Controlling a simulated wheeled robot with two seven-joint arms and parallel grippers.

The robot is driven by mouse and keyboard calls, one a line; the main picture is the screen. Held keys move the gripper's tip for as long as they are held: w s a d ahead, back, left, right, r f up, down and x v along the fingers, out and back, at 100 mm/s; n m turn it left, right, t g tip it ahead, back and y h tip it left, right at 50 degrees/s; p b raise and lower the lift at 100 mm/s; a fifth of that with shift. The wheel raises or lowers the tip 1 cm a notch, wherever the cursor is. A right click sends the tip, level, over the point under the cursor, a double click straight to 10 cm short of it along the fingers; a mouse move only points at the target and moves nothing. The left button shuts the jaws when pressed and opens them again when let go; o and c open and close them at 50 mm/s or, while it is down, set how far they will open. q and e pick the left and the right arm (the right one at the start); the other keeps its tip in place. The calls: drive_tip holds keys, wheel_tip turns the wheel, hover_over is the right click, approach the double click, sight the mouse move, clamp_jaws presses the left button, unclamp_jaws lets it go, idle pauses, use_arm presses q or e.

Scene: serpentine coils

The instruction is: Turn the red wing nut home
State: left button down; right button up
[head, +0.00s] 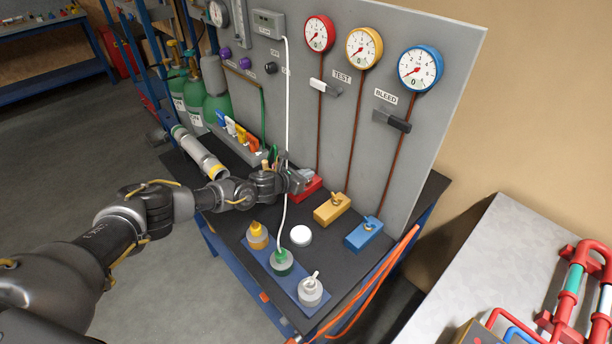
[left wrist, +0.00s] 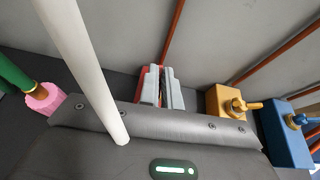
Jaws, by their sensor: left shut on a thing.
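The red block (head: 310,187) stands at the foot of the grey panel, below the red gauge. My left gripper (head: 297,180) is over this block, its fingers closed together on the wing nut there. The nut itself is hidden between the fingers. In the left wrist view the fingers (left wrist: 162,88) point at the red block (left wrist: 149,72), which shows only as edges around them. My right gripper is out of view.
A white hose (head: 287,110) hangs close by my gripper and crosses the wrist view. Capped bottles (head: 281,262) stand in front.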

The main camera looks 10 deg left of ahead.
use_arm(q)
drive_tip(key=shift+w+r, duration=0.15)
drive_tip(key=shift+r, duration=0.1)
drive_tip(key=c, duration=1.8)
unclamp_jaws()
drive_tip(key=shift+o, duration=1)
drive_tip(key=shift+f, duration=0.1)
drive_tip(key=shift+r+b, duration=0.3)
drive_tip(key=shift+r, duration=0.05)
wheel_tip(320, 180, up, 3)
drive_tip(key=shift+f+b, duration=0.2)
drive_tip(key=shift+b, duration=0.45)
drive_tip(key=s+d+r+b, duration=0.3)
drive_tip(key=s+r, duration=0.6)
drive_tip(key=s, duration=0.4)
drive_tip(key=shift+s+r+b, duration=0.3)
drive_tip(key=shift+s+r, duration=0.05)
drive_tip(key=shift+s, duration=0.05)
